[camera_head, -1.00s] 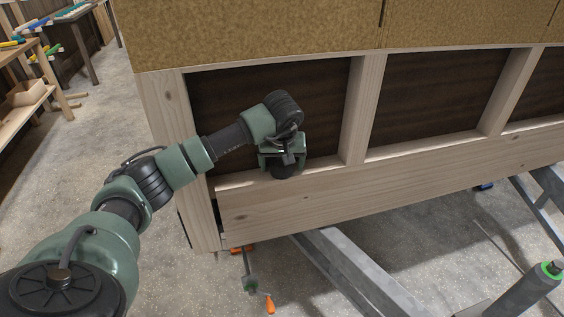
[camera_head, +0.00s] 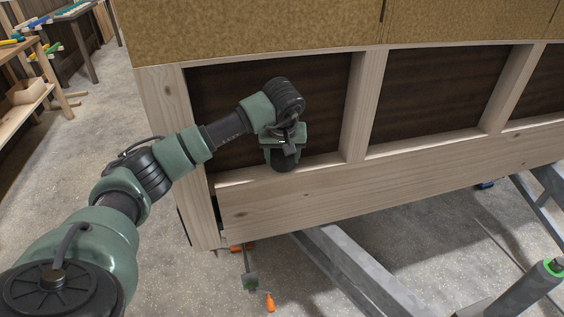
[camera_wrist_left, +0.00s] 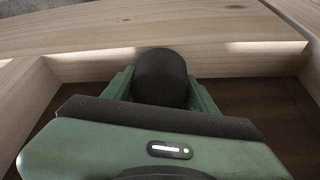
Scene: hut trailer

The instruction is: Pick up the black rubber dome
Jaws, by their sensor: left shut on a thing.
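The black rubber dome (camera_head: 285,161) is between the fingers of my left gripper (camera_head: 284,158), at the lower rail of the wooden wall frame. In the left wrist view the dome (camera_wrist_left: 162,76) is a dark rounded shape, with a green finger of my left gripper (camera_wrist_left: 162,88) on each side. The gripper is shut on it. The gripper body hides part of the dome, and I cannot tell whether it still touches the wood. My right gripper is not in view.
The wooden frame (camera_head: 300,199) has upright studs (camera_head: 361,105) beside the gripper and dark panels behind. A metal trailer beam (camera_head: 345,265) runs below. A clamp with an orange handle (camera_head: 269,301) hangs under the rail. Workbenches stand at far left.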

